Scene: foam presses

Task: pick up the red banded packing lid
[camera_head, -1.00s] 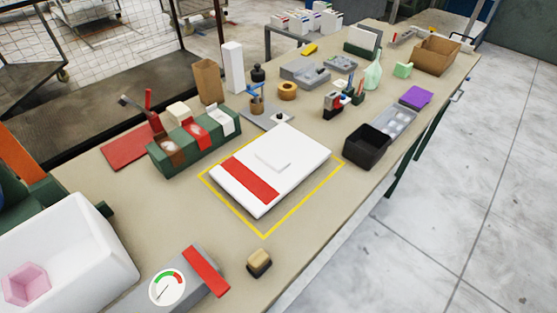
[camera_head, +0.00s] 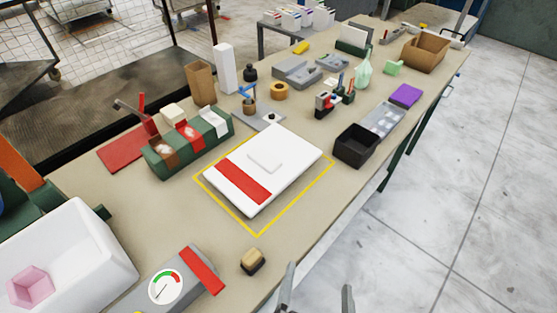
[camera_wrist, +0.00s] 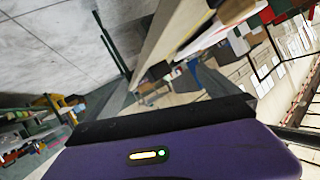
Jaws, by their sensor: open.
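The packing lid (camera_head: 287,153) is a flat white slab with a red band (camera_head: 242,182) across its near left end and a raised square block (camera_head: 265,160) on top. It lies inside a yellow outlined rectangle (camera_head: 286,217) on the bench, in the head view. My gripper (camera_head: 317,296) shows at the bottom edge of the head view, beyond the bench's front edge. Its two fingers are apart with nothing between them. It is well short of the lid.
A black bin (camera_head: 355,147) stands right of the lid. A green rack (camera_head: 188,146) stands behind its left side. A gauge box (camera_head: 170,284), a small wooden-topped block (camera_head: 252,261) and a white tub (camera_head: 107,242) are nearer. Bench (camera_head: 205,225) between them is bare.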

